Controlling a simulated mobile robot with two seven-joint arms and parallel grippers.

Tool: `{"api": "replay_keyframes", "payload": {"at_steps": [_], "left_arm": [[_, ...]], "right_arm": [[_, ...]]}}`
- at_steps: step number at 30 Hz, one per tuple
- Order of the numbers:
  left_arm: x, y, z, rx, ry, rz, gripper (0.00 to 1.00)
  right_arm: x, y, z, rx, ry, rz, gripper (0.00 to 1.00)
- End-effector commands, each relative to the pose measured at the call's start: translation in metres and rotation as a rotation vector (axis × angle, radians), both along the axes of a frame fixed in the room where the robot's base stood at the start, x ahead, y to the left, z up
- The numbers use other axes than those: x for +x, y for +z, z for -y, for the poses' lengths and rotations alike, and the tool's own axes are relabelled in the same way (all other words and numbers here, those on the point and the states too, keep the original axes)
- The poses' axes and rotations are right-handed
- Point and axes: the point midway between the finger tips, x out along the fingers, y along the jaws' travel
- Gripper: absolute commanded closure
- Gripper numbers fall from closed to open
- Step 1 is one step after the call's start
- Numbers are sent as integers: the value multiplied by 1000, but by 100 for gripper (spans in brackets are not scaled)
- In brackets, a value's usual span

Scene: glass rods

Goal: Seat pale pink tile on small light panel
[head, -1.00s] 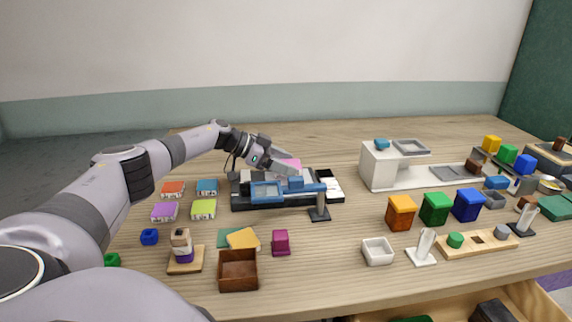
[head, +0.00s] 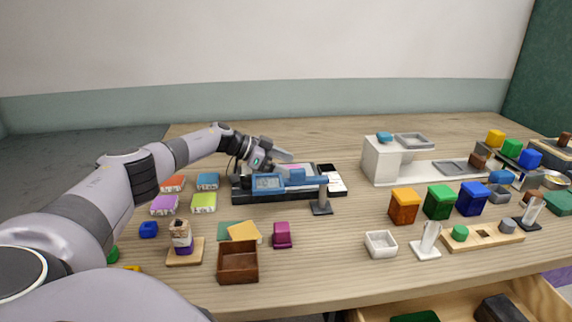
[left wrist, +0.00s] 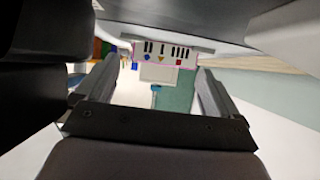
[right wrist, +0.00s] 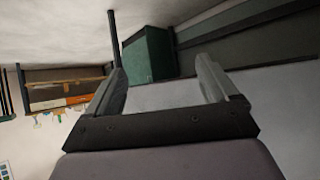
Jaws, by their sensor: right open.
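The pale pink tile (head: 297,167) shows in the head view as a small pink patch on the black-based device, just behind a blue block; much of it is hidden. My left gripper (head: 287,156) is close above and behind it, jaws spread in the left wrist view (left wrist: 158,68). Nothing is clearly held there. A white panel with a pink edge, black bars and coloured shapes (left wrist: 165,52) shows beyond the fingertips; I cannot tell what it is. I cannot make out the small light panel for certain. My right gripper (right wrist: 163,75) is open and empty, away from the table.
A blue frame (head: 268,183) on the device and a black stand (head: 321,207) are in front of the tile. A white stepped unit (head: 381,163) is to the right. Coloured boxes and a brown tray (head: 238,262) occupy the front. The back of the table is clear.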

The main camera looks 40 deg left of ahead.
Motion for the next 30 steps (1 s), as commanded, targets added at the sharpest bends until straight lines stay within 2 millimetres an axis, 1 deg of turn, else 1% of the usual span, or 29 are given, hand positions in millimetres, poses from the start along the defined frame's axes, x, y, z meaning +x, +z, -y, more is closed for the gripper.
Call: {"api": "replay_keyframes", "payload": {"at_steps": [1,7,21,24,30], "left_arm": [[-2,-9,3,-1,-6,-19,5],[-5,-8,1,0,-7,-20,5],[-46,30,-34,2,0,-3,5],[-50,34,-36,2,-1,-1,5],[-51,36,-37,2,-1,0,5]], "right_arm": [[0,-1,0,0,0,0,13],[0,-1,0,0,1,-1,13],[-2,1,1,-6,2,-6,13],[-2,1,1,-7,2,-6,13],[-2,1,2,-8,1,-5,13]]}}
